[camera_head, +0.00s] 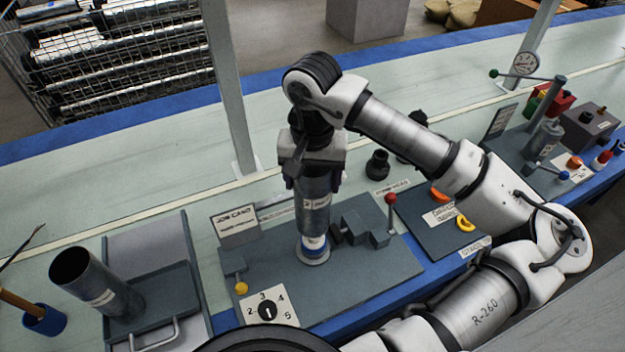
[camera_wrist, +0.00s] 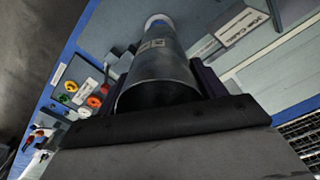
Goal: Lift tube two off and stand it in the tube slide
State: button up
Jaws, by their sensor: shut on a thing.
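My gripper (camera_head: 313,178) points down and is shut around the top of a grey metal tube (camera_head: 315,205) with a white label. In the head view the tube is upright, its blue-and-white lower end at a round pale seat (camera_head: 312,255) on the grey job plate; I cannot tell whether it touches. The wrist view shows the held tube (camera_wrist: 160,62) between the fingers, its open dark mouth nearest the camera. I cannot tell which part is the tube slide.
A dial plate (camera_head: 268,308), a job card (camera_head: 237,228) and a grey clamp block with a red-knobbed lever (camera_head: 390,208) are close to the held tube. A panel with orange and yellow rings (camera_head: 440,215) lies right. A grey post (camera_head: 232,90) rises behind. The bench behind is mostly clear.

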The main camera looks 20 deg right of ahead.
notch_tip(320, 180, up, 8)
jog(key=p, duration=0.3)
jog(key=shift+r, duration=0.2)
dwell(0.9)
dwell(0.6)
